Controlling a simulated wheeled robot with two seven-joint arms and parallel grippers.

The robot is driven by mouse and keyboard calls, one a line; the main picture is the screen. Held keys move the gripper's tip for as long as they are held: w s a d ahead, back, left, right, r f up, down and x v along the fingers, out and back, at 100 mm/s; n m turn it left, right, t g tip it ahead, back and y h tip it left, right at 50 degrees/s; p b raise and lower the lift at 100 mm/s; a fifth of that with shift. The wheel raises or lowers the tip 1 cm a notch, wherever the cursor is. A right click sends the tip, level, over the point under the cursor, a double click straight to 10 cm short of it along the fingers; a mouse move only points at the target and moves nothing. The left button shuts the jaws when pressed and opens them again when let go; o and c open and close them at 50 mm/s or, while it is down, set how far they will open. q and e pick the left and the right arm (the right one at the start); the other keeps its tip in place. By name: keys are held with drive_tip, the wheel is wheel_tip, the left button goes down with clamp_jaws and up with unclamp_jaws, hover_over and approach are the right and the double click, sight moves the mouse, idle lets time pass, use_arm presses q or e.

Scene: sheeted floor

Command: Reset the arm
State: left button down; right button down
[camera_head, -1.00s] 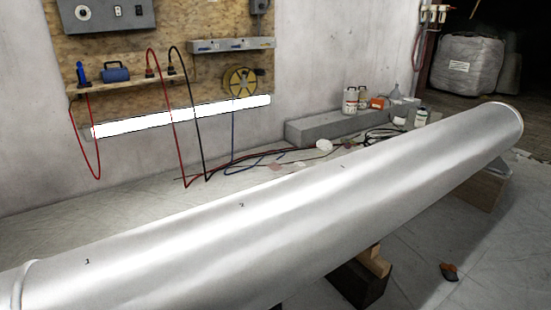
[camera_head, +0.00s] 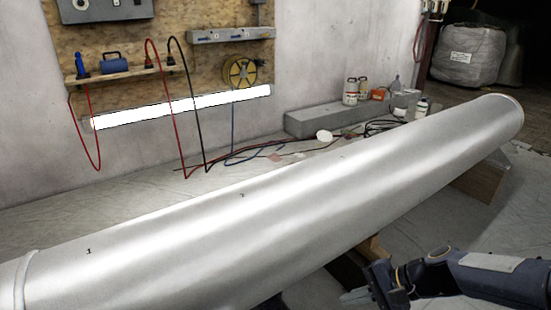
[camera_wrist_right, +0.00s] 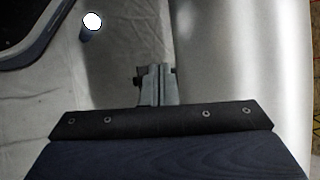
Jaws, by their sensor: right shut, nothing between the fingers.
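My right arm comes in at the lower right of the head view. Its gripper (camera_head: 362,298) is low in front of the large silver pipe (camera_head: 240,230), apart from it in the picture. In the right wrist view the gripper fingers (camera_wrist_right: 155,78) are together with nothing between them. The pipe's shiny surface (camera_wrist_right: 245,60) fills the right part of that view. My left gripper is in neither view.
Wooden supports (camera_head: 478,182) hold the pipe above the sheeted floor. A grey block (camera_head: 325,118), bottles (camera_head: 351,92) and cables (camera_head: 290,147) lie along the back wall. A tool board (camera_head: 215,60) hangs there. Floor in front is partly hidden by my arm.

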drive_tip(key=s+d+r+n+t+h, duration=0.2)
drive_tip(key=s+r+n+h, duration=0.15)
drive_tip(key=s, duration=0.55)
drive_tip(key=s+d+r+n+t+h, duration=0.1)
drive_tip(key=s+d+r+n+h, duration=0.15)
drive_tip(key=s+n, duration=0.45)
wheel_tip(320, 180, up, 36)
drive_tip(key=s+m+p, duration=0.1)
drive_tip(key=m+p, duration=0.1)
drive_tip(key=p, duration=3.4)
drive_tip(key=shift+s+a+r, duration=0.2)
drive_tip(key=shift+a+r, duration=0.05)
drive_tip(key=shift+a, duration=0.2)
